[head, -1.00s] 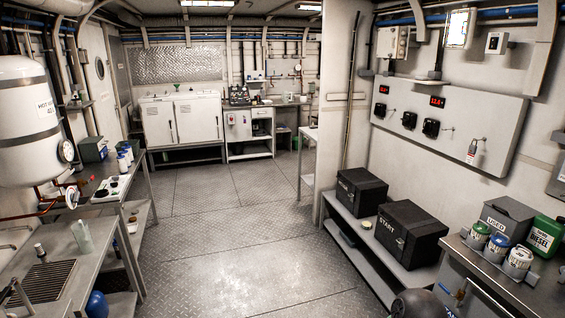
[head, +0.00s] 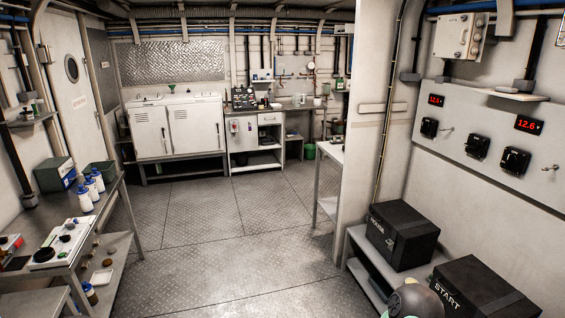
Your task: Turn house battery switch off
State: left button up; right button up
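A pale grey switch panel (head: 465,170) is on the right wall. It carries three black switches: a left one (head: 429,128), a middle one (head: 477,146) and a right one (head: 514,161). I cannot read labels that tell which is the house switch, nor their on or off positions. Two red displays, a left one (head: 436,100) and a right one (head: 529,125), are lit; the right reads about 12.6. Below stand a black box apparently marked HOUSE (head: 402,234) and a black box marked START (head: 480,290). Neither gripper is in view.
A low grey bench (head: 365,280) under the panel holds the boxes. A wall partition (head: 376,180) stands left of it. The plate floor (head: 240,250) is clear in the middle. A workbench (head: 125,190) with bottles stands left, and white cabinets (head: 180,128) stand at the back.

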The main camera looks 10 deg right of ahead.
aim_at(425, 126)
jog(key=i+j, duration=0.1)
jog(key=i, duration=1.85)
jog(key=i+l+z, duration=0.2)
jog(key=i+z, duration=0.15)
jog(key=i, duration=0.2)
jog(key=i+z, duration=0.3)
jog(key=i, duration=0.25)
jog(key=i+j+z, duration=0.1)
jog(key=i+z, duration=0.25)
jog(key=i, duration=0.2)
jog(key=i+j+z, duration=0.35)
jog(key=i, duration=0.15)
jog(key=i+l, duration=0.05)
jog(key=l, duration=0.05)
